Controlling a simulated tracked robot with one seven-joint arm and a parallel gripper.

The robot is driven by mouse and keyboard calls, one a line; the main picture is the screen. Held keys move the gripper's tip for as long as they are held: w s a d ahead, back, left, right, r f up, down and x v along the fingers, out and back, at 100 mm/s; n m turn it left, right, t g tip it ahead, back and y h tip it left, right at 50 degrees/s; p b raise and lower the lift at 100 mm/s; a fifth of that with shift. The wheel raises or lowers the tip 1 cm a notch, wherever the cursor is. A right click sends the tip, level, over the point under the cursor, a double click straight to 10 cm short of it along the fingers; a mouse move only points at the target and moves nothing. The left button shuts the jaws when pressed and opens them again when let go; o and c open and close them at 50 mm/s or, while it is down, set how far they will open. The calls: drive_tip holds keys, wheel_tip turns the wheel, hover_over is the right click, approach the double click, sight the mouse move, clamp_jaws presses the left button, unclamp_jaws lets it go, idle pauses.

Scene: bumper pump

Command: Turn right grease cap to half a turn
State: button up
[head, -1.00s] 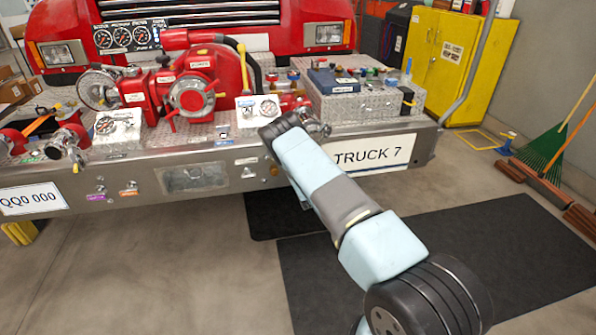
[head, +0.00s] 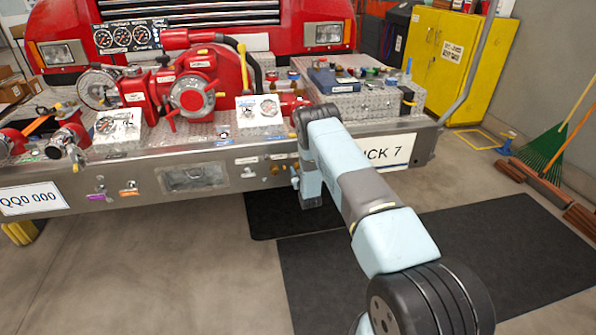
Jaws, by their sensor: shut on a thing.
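My gripper (head: 296,178) is small and partly hidden at the end of my pale blue arm, which bends down in front of the silver bumper (head: 220,200). It is close against the bumper's front face, left of the TRUCK 7 plate. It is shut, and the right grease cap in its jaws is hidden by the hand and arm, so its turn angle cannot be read. A small brass-coloured fitting (head: 275,169) shows on the bumper face just left of my gripper.
The plate (head: 395,153) is partly covered by my arm. A red pump (head: 190,95), gauges and a toolbox (head: 335,79) crowd the bumper top. Dark mats (head: 470,250) lie on the floor in front. A rake (head: 545,150) leans at the right.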

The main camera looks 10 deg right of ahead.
drive_tip(key=shift+s+d+f+m, duration=0.25)
drive_tip(key=shift+f+m, duration=0.15)
drive_tip(key=shift+m, duration=0.6)
idle(0.5)
drive_tip(key=o, duration=1)
drive_tip(key=shift+w+a+r, duration=0.2)
drive_tip(key=shift+o, duration=0.2)
drive_tip(key=shift+s, duration=0.1)
drive_tip(key=s, duration=1.3)
drive_tip(key=shift+s+d, duration=0.15)
drive_tip(key=shift+s, duration=0.15)
